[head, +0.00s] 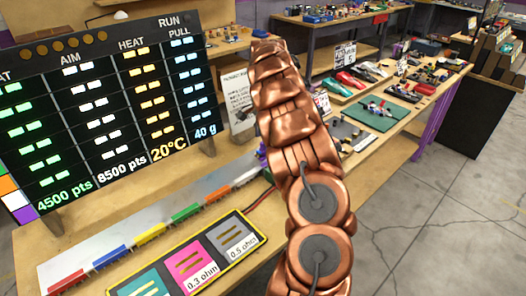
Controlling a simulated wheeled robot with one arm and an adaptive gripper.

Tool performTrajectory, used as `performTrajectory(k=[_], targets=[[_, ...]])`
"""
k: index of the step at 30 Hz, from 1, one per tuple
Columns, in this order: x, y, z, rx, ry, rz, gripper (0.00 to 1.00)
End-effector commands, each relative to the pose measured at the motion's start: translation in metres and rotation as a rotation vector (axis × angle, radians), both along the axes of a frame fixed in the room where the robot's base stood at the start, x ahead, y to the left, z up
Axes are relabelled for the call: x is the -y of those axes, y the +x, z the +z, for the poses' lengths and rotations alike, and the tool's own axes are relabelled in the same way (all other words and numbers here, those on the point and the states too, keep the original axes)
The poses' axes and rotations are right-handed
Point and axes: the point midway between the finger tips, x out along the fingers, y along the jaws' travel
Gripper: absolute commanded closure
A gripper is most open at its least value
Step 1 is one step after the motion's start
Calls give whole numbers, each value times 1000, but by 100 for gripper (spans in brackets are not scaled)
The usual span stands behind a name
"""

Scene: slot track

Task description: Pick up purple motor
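A row of coloured blocks, which look like motors, runs along a pale strip on the bench: a red one (68,281), a blue one (110,256), a yellow one (150,234), a green one (186,212), an orange one (217,194) and a white one (245,178). A small purple patch (262,154) shows at the left edge of my copper arm, past the white block. It may be the purple motor, but it is mostly hidden and I cannot be sure. My arm rises across the middle. My gripper's fingers do not show.
A black display board (110,105) stands on the bench at left. A yellow-edged panel (190,262) with resistance labels lies in front of the row. Model cars and a green mat (375,113) lie further right. Open concrete floor (440,215) is at right.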

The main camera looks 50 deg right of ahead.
Motion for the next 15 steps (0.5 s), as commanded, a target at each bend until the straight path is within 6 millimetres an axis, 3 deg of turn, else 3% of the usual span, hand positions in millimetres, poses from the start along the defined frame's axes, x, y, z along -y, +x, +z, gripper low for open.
performTrajectory(k=[9,15], targets=[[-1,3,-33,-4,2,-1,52],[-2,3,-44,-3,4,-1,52]])
